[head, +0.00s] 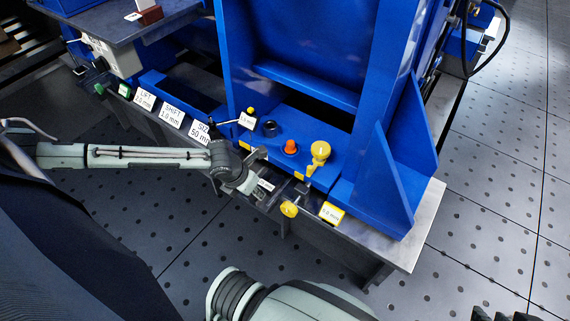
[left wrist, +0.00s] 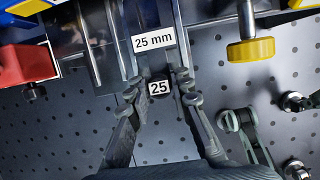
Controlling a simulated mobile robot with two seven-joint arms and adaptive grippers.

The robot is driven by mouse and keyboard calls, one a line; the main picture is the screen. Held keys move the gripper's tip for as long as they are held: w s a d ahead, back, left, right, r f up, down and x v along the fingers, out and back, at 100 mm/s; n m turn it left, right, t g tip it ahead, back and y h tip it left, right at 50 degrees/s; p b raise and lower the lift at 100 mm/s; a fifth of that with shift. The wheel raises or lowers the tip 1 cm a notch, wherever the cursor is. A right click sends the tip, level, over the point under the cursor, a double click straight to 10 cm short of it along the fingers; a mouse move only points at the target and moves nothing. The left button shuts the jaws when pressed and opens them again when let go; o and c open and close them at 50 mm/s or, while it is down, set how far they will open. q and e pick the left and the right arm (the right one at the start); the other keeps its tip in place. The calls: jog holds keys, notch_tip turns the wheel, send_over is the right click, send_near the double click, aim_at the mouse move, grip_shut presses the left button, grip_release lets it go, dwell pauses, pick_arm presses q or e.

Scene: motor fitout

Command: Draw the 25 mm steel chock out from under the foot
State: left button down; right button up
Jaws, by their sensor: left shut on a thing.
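The steel chock shows in the left wrist view as a grey bar with a "25 mm" label (left wrist: 153,42) and a "25" tag (left wrist: 159,88) at its near end. In the head view its small white label (head: 266,185) shows at the blue foot's (head: 330,125) front edge. My left gripper (left wrist: 158,84) is shut on the chock's near end, one finger on each side. In the head view my left gripper (head: 250,172) is at the foot's front edge. How far the chock lies under the foot is hidden. My right gripper (head: 490,316) shows only dark tips at the bottom edge.
Yellow knobs (head: 289,209), an orange cap (head: 290,146) and a yellow-topped fitting (head: 320,152) sit close to the right of my left gripper. Labels such as "SHIFT" (head: 172,115) line the left front edge. A red block (left wrist: 25,65) is left in the wrist view. The perforated floor (head: 490,190) is open at right.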

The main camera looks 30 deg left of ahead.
pick_arm(q)
jog(key=shift+r, duration=0.1)
jog(key=shift+w+r+p, duration=0.1)
jog(key=shift+r+p, duration=0.25)
jog(key=shift+p, duration=0.15)
jog(key=shift+r+p, duration=2.15)
jog(key=shift+p, duration=0.15)
jog(key=shift+f, duration=0.15)
notch_tip(320, 180, down, 5)
jog(key=b, duration=0.5)
jog(key=shift+b, duration=0.35)
jog(key=shift+r, duration=0.2)
